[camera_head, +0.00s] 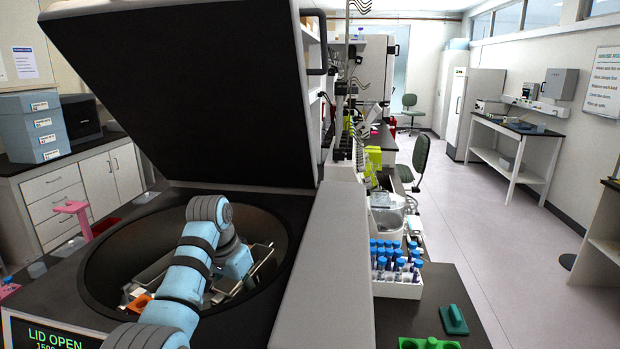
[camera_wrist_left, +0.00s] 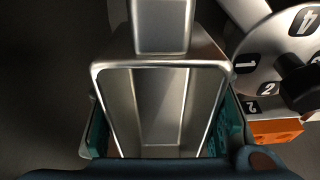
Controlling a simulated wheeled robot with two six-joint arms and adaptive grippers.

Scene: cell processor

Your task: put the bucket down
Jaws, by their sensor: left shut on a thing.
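My left gripper (camera_head: 238,264) reaches down into the round bowl (camera_head: 110,262) of the open centrifuge. In the left wrist view it is shut on the bucket (camera_wrist_left: 118,110), a shiny open-topped metal box with an empty-looking inside. Teal parts show on both sides of the bucket. The bucket is beside the numbered rotor (camera_wrist_left: 258,52), which shows at the right with the numbers 1, 2 and 4. An orange piece (camera_wrist_left: 276,131) lies below the rotor's numbers. My arm hides much of the bowl in the head view. I cannot tell whether the bucket's underside touches anything. My right gripper is out of view.
The centrifuge lid (camera_head: 185,90) stands raised behind the bowl. A display (camera_head: 55,335) reads LID OPEN. A white rack of blue-capped tubes (camera_head: 398,288) and a green block (camera_head: 453,320) stand on the bench to the right.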

